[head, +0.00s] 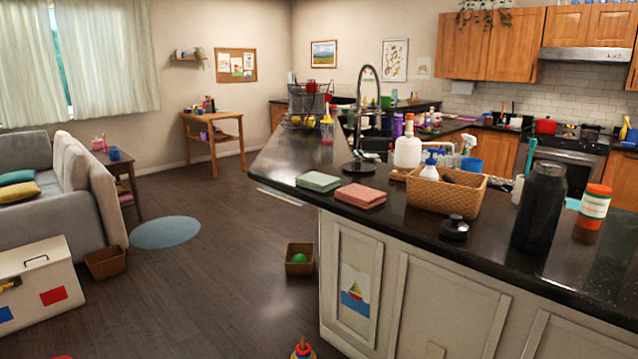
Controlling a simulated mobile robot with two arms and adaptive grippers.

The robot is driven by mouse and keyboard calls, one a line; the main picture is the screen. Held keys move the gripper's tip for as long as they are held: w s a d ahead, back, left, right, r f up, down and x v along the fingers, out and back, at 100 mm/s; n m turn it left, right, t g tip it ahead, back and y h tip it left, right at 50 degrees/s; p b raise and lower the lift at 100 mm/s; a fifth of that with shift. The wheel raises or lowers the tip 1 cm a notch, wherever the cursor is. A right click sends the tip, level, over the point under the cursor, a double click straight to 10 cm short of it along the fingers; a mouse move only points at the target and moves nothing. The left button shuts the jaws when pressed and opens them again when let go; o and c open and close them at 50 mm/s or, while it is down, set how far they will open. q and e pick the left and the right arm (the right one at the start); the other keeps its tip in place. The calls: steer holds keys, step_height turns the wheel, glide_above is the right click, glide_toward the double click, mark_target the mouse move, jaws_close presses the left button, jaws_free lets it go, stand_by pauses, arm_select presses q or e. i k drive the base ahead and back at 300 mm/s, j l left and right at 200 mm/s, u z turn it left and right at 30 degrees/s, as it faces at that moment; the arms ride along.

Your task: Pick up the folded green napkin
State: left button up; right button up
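The folded green napkin (318,181) lies flat on the black counter (290,160), close to its left edge. A folded pink napkin (360,196) lies just right of it and nearer to me, with a small gap between them. Neither of my grippers shows in the head view.
Right of the napkins stand a wicker basket (447,193) with bottles, a black lid (455,228), a dark bottle (540,207) and an orange-and-white container (592,212). A tall faucet (360,120) rises behind. A small floor box (299,259) and stacking toy (303,349) lie left of the cabinet.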

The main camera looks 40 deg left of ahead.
mark_target(319, 182)
steer(key=u, duration=1.25)
